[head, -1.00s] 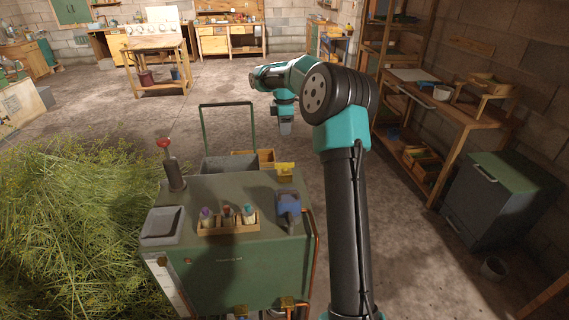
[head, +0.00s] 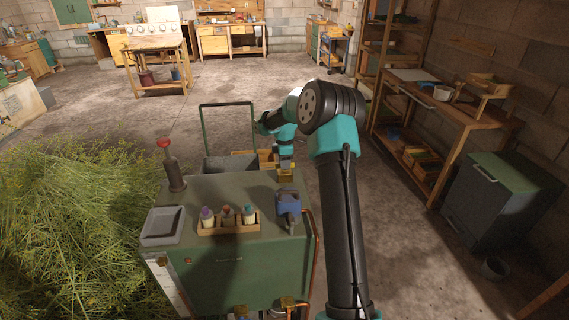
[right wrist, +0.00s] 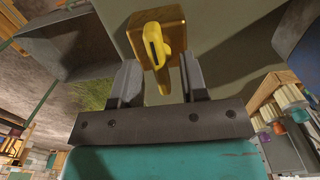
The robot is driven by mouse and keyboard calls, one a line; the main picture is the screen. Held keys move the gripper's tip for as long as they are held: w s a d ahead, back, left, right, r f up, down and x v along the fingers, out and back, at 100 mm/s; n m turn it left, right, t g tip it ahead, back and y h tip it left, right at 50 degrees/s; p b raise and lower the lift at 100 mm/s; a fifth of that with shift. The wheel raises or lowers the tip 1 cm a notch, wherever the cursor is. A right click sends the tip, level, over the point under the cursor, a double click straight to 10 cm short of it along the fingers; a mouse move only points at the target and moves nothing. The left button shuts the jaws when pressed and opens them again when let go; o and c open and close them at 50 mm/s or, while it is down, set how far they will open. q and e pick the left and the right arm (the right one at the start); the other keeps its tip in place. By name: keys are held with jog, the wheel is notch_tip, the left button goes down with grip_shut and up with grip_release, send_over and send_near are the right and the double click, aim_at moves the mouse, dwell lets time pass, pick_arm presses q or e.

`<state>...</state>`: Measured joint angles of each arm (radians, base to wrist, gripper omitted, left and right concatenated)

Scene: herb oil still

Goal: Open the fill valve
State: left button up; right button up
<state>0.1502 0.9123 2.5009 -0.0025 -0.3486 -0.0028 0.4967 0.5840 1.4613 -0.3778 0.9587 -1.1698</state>
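The fill valve appears to be the yellow lever (right wrist: 157,45) on a brass block (right wrist: 175,18), at the far right edge of the green cabinet top. In the head view the brass fitting (head: 285,175) shows just below my right gripper (head: 286,162), which hides most of it. In the right wrist view my right gripper (right wrist: 160,82) is open, its two dark fingers apart on either side of the lever's lower end. I see a gap at both sides, so the fingers do not look closed on it. My left gripper is not in view.
On the green cabinet (head: 232,185) stand a blue device (head: 288,205), a wooden rack (head: 229,228) of small bottles, a grey tray (head: 162,226) and a dark cylinder with a red top (head: 175,170). Cut herbs (head: 70,220) heap up on the left. A workbench (head: 450,110) stands right.

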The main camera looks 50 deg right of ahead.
jog(key=shift+f, duration=0.35)
jog(key=shift+c, duration=0.5)
grip_shut()
